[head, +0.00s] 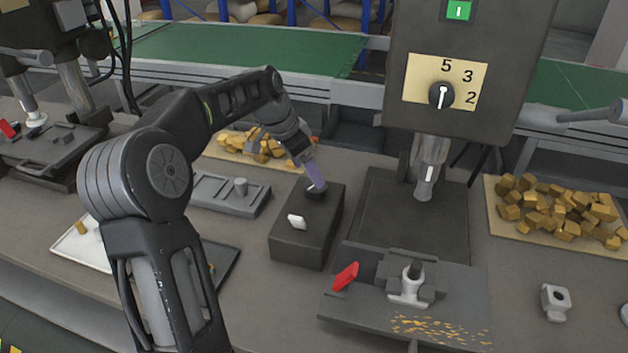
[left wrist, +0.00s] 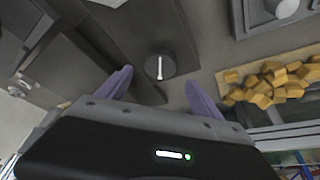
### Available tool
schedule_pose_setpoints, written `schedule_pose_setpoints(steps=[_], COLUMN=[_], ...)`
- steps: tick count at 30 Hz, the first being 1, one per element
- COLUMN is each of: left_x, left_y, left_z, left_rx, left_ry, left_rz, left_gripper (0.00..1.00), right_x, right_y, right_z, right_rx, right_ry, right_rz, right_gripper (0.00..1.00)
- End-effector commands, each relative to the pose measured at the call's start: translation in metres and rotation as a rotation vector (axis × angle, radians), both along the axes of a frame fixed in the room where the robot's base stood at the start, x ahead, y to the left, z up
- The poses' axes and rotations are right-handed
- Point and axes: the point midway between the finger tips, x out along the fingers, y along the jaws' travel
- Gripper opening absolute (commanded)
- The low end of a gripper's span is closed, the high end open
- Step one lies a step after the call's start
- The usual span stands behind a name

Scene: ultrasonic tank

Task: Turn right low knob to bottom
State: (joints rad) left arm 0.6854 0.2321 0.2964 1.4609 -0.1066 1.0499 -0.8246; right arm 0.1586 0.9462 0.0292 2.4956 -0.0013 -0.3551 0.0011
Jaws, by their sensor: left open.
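A low dark box (head: 306,235) stands on the bench left of the drill press. A round black knob (head: 315,196) sits on its top, partly hidden by my left gripper (head: 316,184), whose purple fingers are right over it. In the left wrist view the knob (left wrist: 160,67) shows its white pointer line running up and down in the picture. My open left gripper (left wrist: 159,80) has one purple fingertip on each side of the knob, with gaps, and I cannot tell the height between them. Another knob (head: 441,96) with a white pointer is on the press's numbered plate.
A drill vise (head: 410,284) with a red handle (head: 345,276) stands to the right. Wood-block piles lie behind (head: 250,146) and far right (head: 560,213). A grey fixture (head: 226,195) is left of the box.

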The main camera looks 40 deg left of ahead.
Motion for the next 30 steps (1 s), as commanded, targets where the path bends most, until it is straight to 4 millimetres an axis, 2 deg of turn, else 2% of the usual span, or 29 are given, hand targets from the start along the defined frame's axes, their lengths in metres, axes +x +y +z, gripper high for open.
schedule_pose_setpoints(steps=[6,10,20,30], left_x=[0.012,0.017,0.020,0.020], left_y=[-0.006,-0.008,-0.008,-0.008], left_z=[-0.032,-0.046,-0.052,-0.051], left_rx=[-0.002,-0.001,0.001,0.001], left_ry=[0.003,0.003,0.000,0.000], left_rz=[0.000,-0.001,0.000,0.000], left_gripper=[0.75,0.75,0.75,0.50], right_x=[0.000,0.000,0.000,0.000], right_y=[0.000,0.000,0.000,0.000], right_z=[0.005,0.007,0.007,0.007], right_rx=[0.000,0.000,0.000,0.000], right_ry=[0.000,0.000,0.000,0.000], right_rz=[0.000,0.000,0.000,0.000], right_gripper=[0.00,0.00,0.00,0.00])
